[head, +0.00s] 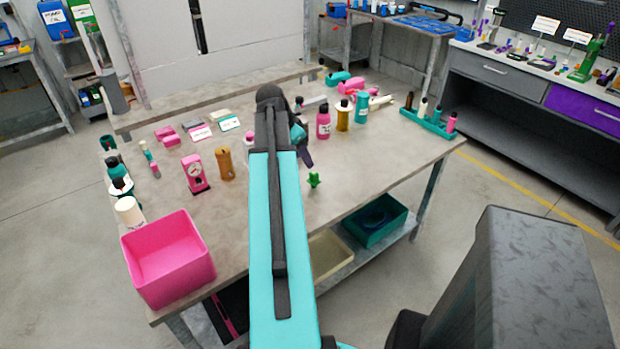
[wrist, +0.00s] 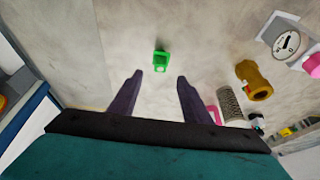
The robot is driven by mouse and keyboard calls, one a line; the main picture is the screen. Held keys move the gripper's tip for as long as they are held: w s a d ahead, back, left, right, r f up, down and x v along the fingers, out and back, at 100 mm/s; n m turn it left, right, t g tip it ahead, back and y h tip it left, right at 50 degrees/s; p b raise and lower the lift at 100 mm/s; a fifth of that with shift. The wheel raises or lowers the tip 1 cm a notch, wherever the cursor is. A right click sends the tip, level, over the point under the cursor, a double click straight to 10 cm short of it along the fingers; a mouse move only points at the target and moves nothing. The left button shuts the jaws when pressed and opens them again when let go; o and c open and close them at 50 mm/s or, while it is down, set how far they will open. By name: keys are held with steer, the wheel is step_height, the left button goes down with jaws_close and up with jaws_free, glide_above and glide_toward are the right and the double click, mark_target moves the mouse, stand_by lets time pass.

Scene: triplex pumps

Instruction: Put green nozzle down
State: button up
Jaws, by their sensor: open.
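The green nozzle (head: 314,180) stands on the grey workbench, right of my arm and near the bench's front edge in the head view. In the wrist view the green nozzle (wrist: 161,61) lies beyond and between my fingertips, apart from both. My gripper (wrist: 158,82) has two dark purple fingers spread wide, with nothing between them. In the head view my gripper (head: 305,155) is partly hidden behind my turquoise arm, above the bench.
A brown pipe piece (head: 225,164) and a pink gauge (head: 195,173) stand left of my arm. A pink bin (head: 168,258) sits at the bench's front left corner. Pink, amber and teal bottles (head: 323,121) stand behind. Bare bench surrounds the nozzle.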

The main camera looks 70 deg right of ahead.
mark_target(312, 174)
steer(key=shift+f, duration=0.1)
steer(key=shift+p+x, duration=0.9)
steer(key=shift+x, duration=3.35)
steer(key=shift+s, duration=0.15)
steer(key=shift+f, duration=0.1)
steer(key=shift+p+x, duration=1.2)
steer(key=shift+x, duration=1.3)
steer(key=shift+c, duration=0.5)
steer(key=c, duration=0.9)
steer(key=shift+o, duration=0.2)
